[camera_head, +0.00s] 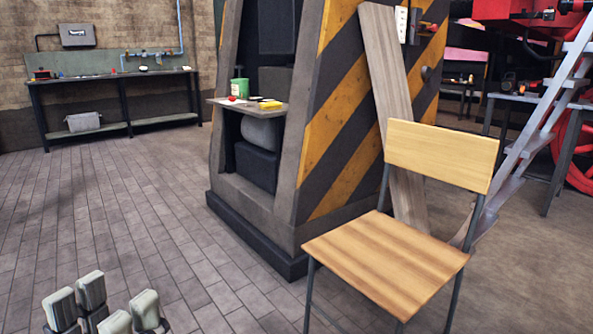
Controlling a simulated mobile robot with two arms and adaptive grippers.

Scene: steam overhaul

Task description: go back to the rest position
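My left gripper (103,306) shows at the bottom left corner, low in front of the tiled floor. Its pale grey finger pads point up, with a gap between the left pair and the right pair. Nothing shows between them, so it is open and empty. The rest of the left arm is below the picture's edge. My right gripper is not in view.
A wooden chair (385,260) stands at the front right. Behind it are a striped pillar (335,130) and a leaning plank (388,85). A small shelf (250,106) holds a green cup (240,88). A workbench (120,74) stands far left. The floor at left is clear.

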